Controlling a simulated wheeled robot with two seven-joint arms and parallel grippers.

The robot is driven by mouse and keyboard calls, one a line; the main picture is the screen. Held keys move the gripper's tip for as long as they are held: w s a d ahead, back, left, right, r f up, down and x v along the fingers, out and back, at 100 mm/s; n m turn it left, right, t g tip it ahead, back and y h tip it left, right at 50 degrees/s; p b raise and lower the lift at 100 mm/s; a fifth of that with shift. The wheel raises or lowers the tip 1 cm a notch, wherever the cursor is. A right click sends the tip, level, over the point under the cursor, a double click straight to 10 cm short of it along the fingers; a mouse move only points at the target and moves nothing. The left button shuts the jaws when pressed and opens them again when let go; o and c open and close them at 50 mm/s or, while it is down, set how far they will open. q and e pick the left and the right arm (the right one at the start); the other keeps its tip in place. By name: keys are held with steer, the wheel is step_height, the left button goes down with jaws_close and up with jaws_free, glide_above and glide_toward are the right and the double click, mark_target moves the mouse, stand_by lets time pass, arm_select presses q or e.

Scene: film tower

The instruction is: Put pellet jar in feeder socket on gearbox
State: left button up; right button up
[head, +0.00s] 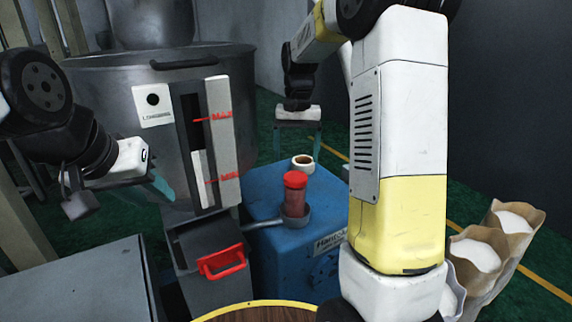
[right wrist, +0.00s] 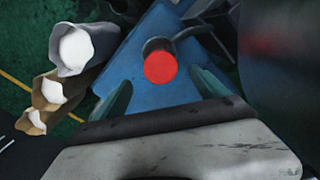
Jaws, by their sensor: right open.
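The pellet jar (head: 295,197) has a red lid and a dark reddish body. It stands upright in or on a grey round socket (head: 278,222) on the blue gearbox (head: 265,260); how deep it sits I cannot tell. In the right wrist view the lid (right wrist: 160,67) shows beyond the fingertips. My right gripper (head: 298,145) is open and empty, above and behind the jar, with its fingers pointing down, apart from it. In the right wrist view its two fingers (right wrist: 160,88) are spread. My left gripper (head: 162,188) is near the vat, partly hidden; its opening is unclear.
A large grey vat (head: 90,110) with a level gauge stands at left. A grey bin with a red handle (head: 222,262) is left of the gearbox. A small cream cup (head: 302,162) is behind the jar. Open sacks (head: 475,255) stand at right. My right arm blocks part of the view.

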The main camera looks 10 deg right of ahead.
steer(key=s+r+n+t+y, duration=0.1)
steer(key=s+r+n+t, duration=0.15)
steer(key=s+r, duration=0.8)
steer(key=s+a+f+t, duration=0.1)
steer(key=s+t, duration=0.1)
steer(key=s, duration=0.5)
steer(key=s+a+f+t+y, duration=0.1)
steer(key=s+f, duration=0.1)
steer(key=s, duration=0.4)
steer(key=shift+s+a+f+n+t, duration=0.15)
steer(key=shift+s+f+n+t, duration=0.05)
steer(key=shift+s+n+t, duration=0.2)
